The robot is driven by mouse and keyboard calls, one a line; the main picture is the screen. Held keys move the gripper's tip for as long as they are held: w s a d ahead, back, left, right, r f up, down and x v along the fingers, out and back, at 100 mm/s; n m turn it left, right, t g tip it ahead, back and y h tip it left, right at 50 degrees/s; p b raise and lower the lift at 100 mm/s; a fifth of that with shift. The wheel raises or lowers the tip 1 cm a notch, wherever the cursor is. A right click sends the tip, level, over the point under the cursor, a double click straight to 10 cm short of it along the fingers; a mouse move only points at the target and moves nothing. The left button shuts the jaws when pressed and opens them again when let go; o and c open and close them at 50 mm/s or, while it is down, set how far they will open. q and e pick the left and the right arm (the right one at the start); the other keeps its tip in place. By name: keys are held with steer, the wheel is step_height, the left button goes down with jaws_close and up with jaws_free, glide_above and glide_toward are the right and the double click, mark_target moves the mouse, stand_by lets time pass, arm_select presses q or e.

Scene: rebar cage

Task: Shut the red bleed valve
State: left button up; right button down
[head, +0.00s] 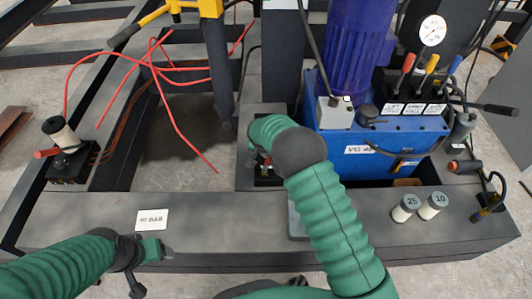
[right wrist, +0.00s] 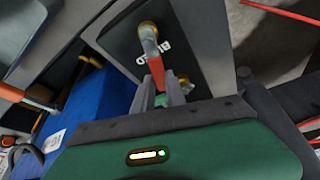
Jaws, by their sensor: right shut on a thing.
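The red bleed valve lever (right wrist: 155,68) shows in the right wrist view, on a dark block (right wrist: 122,42) with a partly covered white label, seemingly BLEED. A pale elbow fitting with a brass end joins the lever. My right gripper (right wrist: 172,92) is shut on the red lever, its fingers on either side of the lower end. In the head view my right forearm and wrist hide most of the block (head: 268,181); only a bit of red shows there. My left gripper (head: 155,268) is low at the left, over the front of the frame and apart from the valve; its finger spacing is unclear.
A blue pump unit (head: 368,148) with a purple motor, gauge and levers stands right of the valve. Two cylinders marked 25 (head: 406,208) and 10 (head: 433,206) stand on the front beam (head: 330,232). Red hoses (head: 180,122) loop at the left. A yellow-topped post (head: 217,70) stands behind.

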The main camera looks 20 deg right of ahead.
steer(key=m, duration=0.1)
steer(key=s+m+g+p, duration=0.1)
steer(key=m, duration=0.1)
steer(key=d+m+h+p, duration=0.1)
steer(key=shift+s+d+m+g, duration=0.1)
steer(key=shift+s+m+g, duration=0.2)
steer(key=m, duration=0.1)
steer(key=s+m, duration=0.1)
steer(key=m+g+p, duration=0.1)
steer(key=shift+s+d+m, duration=0.25)
steer(key=shift+d+m, duration=0.05)
steer(key=shift+m, duration=0.1)
steer(key=m, duration=0.1)
steer(key=s+m+g, duration=0.1)
steer(key=m, duration=0.1)
steer(key=shift+s+d+g+h, duration=0.1)
steer(key=shift+s+g+h, duration=0.15)
steer(key=shift+g+h, duration=0.05)
steer(key=shift+s+m+g, duration=0.2)
steer(key=shift+s+m, duration=0.05)
steer(key=shift+m, duration=0.45)
steer(key=shift+s+m+g, duration=0.2)
steer(key=shift+s+m, duration=0.05)
steer(key=shift+m, duration=0.45)
steer(key=shift+a, duration=0.2)
steer(key=c, duration=1.4)
jaws_free()
steer(key=shift+o, duration=0.2)
steer(key=shift+d, duration=0.1)
